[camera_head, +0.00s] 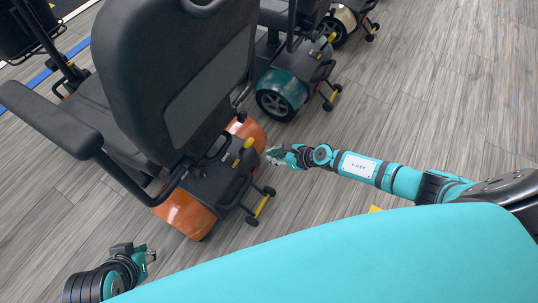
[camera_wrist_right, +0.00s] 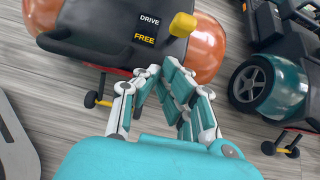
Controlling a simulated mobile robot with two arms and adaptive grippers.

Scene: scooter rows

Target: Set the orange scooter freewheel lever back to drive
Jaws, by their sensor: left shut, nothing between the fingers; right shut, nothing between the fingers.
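The orange scooter (camera_head: 185,212) stands left of centre in the head view, its rear facing me. Its yellow freewheel lever (camera_head: 248,143) sticks up at the rear deck. In the right wrist view the lever (camera_wrist_right: 182,24) is beside a black label (camera_wrist_right: 147,30) reading DRIVE above FREE; I cannot tell which position it is in. My right gripper (camera_head: 272,157) is shut and empty, just right of the rear deck and apart from the lever. It also shows in the right wrist view (camera_wrist_right: 160,72). My left gripper (camera_head: 150,255) is shut and empty at the lower left, away from the lever.
The scooter's black seat back (camera_head: 175,70) and armrest (camera_head: 50,118) rise left of the lever. A rear anti-tip bar (camera_head: 262,207) juts toward me. A teal scooter (camera_head: 285,90) stands behind at the right. The grey floor at the right is open.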

